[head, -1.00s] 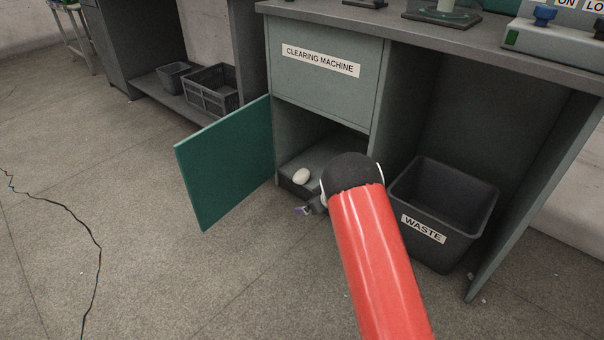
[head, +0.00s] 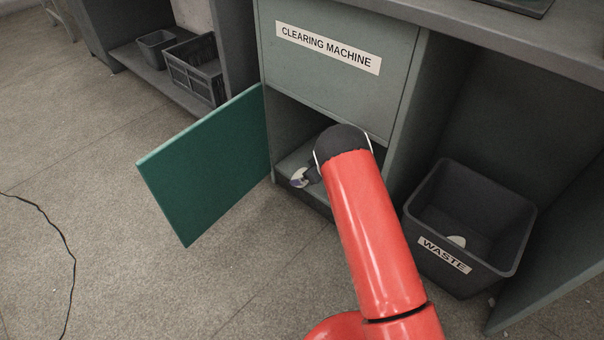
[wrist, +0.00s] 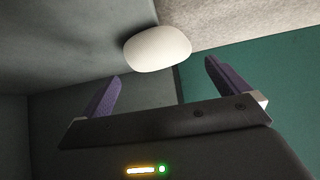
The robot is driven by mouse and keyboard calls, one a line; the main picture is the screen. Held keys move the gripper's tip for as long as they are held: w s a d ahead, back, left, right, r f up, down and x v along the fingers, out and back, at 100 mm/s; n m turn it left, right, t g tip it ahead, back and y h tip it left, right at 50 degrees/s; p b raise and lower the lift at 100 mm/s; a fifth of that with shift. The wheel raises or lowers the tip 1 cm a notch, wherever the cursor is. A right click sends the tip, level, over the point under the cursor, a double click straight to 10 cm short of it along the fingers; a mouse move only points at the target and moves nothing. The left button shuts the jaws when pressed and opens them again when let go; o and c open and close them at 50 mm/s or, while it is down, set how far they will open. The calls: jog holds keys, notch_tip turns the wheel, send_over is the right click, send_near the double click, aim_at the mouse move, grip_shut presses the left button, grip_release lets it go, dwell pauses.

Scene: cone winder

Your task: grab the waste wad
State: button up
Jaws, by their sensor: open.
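The waste wad (wrist: 157,48) is a smooth, pale, egg-shaped lump in the wrist view, lying on the floor of the open compartment.
The green door (head: 205,165) stands open left of the compartment in the cabinet labelled CLEARING MACHINE (head: 330,60). A dark WASTE bin (head: 475,190) stands to the right, with a pale piece inside. Grey crates (head: 195,70) sit on a low shelf at the back left.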

aim_at(299, 174)
jog(key=b+x, duration=0.1)
jog(key=x, duration=0.5)
jog(key=shift+f+b, duration=0.1)
jog(key=shift+b, duration=0.25)
jog(key=c, duration=0.9)
